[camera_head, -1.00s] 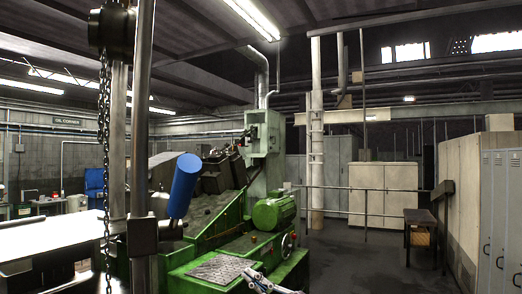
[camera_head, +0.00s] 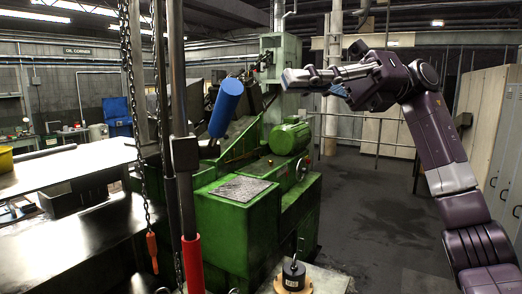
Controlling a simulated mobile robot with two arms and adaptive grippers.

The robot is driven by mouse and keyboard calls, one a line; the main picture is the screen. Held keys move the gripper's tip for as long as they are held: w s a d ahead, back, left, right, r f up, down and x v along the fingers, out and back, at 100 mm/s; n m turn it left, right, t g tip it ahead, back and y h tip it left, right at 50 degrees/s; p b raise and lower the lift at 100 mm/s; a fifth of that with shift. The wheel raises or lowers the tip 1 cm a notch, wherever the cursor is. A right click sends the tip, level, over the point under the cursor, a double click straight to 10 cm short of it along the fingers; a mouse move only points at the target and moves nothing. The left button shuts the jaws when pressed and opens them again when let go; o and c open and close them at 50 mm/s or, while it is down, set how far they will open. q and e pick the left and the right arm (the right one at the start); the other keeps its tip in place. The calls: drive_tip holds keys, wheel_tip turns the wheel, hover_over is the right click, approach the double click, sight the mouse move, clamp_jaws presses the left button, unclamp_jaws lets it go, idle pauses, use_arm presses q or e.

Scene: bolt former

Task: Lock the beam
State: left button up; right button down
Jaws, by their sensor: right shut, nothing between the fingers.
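I cannot tell for sure which part is the beam. A tall grey steel post (camera_head: 176,90) stands left of centre, with a square block (camera_head: 184,153) on it and a red sleeve (camera_head: 192,262) at its lower end. A blue cylinder (camera_head: 225,107) leans beside the green machine (camera_head: 236,215). My right gripper (camera_head: 290,79) is raised at the end of my purple arm, fingers pointing left, shut and empty. In the picture it overlaps the grey-green machine column; I see no contact. My left gripper is not in view.
A chain (camera_head: 129,90) hangs left of the post, with an orange grip (camera_head: 152,252) lower down. A pale table (camera_head: 70,168) is at left. A black knobbed object (camera_head: 294,272) stands at the bottom centre. Open floor (camera_head: 355,215) lies right of the machine; lockers (camera_head: 490,120) stand far right.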

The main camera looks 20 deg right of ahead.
drive_tip(key=a, duration=0.3)
drive_tip(key=a+b, duration=0.1)
drive_tip(key=a, duration=0.7)
drive_tip(key=shift+s+a, duration=0.15)
drive_tip(key=shift+s, duration=0.15)
drive_tip(key=s+f+b, duration=0.6)
drive_tip(key=f+b, duration=0.6)
drive_tip(key=b, duration=0.2)
drive_tip(key=w+d+p, duration=0.1)
drive_tip(key=d+p, duration=0.2)
drive_tip(key=d, duration=0.7)
drive_tip(key=shift+d+r, duration=0.2)
drive_tip(key=shift+r, duration=0.1)
